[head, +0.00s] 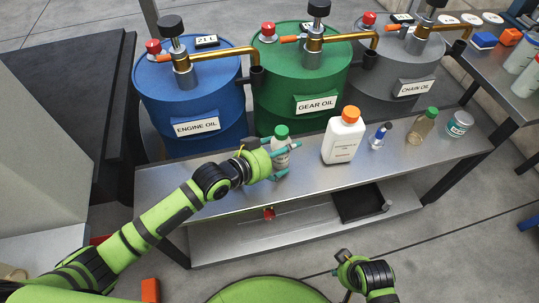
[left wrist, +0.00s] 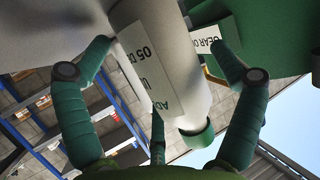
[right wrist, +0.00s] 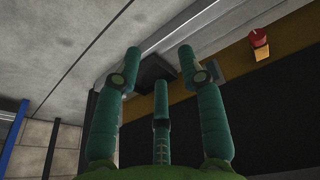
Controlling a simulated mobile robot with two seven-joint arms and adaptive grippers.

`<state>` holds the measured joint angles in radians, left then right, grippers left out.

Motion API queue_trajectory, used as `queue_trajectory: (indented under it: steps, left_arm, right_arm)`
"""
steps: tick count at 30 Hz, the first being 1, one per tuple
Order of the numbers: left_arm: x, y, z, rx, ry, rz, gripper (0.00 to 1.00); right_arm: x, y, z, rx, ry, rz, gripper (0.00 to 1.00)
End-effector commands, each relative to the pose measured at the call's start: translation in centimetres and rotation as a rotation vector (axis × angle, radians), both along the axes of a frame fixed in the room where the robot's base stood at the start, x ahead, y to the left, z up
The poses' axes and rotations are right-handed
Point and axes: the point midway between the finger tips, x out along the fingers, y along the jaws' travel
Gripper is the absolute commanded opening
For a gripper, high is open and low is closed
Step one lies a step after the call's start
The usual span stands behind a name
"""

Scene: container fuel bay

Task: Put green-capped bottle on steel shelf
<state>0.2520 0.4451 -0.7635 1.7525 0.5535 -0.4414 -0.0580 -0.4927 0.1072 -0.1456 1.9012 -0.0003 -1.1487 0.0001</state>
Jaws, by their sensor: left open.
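A pale grey bottle with a green cap (head: 281,154) stands upright on the metal top (head: 215,170) of the bench, at its left half. My left gripper (head: 284,150) is at this bottle with its fingers either side. In the left wrist view the labelled bottle (left wrist: 190,92) lies between the spread fingers, which do not look closed on it. A lower steel shelf (head: 225,236) runs beneath the top. My right gripper (head: 345,266) is open and empty, in front of the bench.
Blue (head: 190,100), green (head: 300,85) and grey (head: 395,75) drums stand behind. The lower level holds a black tray (head: 362,205).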

Motion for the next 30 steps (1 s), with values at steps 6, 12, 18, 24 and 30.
queue_trajectory:
  steps: [6,12,18,24,30]
  left_arm:
    - [-0.9,1.0,0.7,0.002,0.001,0.001,0.93]
    - [-2.0,2.1,1.5,0.001,0.001,0.000,0.93]
    - [-3.6,3.7,2.4,0.003,0.003,0.001,0.93]
    - [-5.3,5.4,3.4,0.003,0.003,0.001,0.93]
    - [-6.8,6.9,4.2,0.002,0.002,0.001,0.93]
  right_arm:
    - [-1.3,-0.2,-2.7,-0.005,0.032,0.003,0.40]
    - [-3.0,-0.4,-5.5,-0.007,0.054,0.007,0.40]
    - [-2.1,-0.7,-6.8,-0.003,-0.011,0.017,0.40]
    - [-1.4,-1.0,-7.5,0.000,-0.083,0.030,0.40]
    - [-0.9,-1.4,-7.9,0.004,-0.148,0.041,0.40]
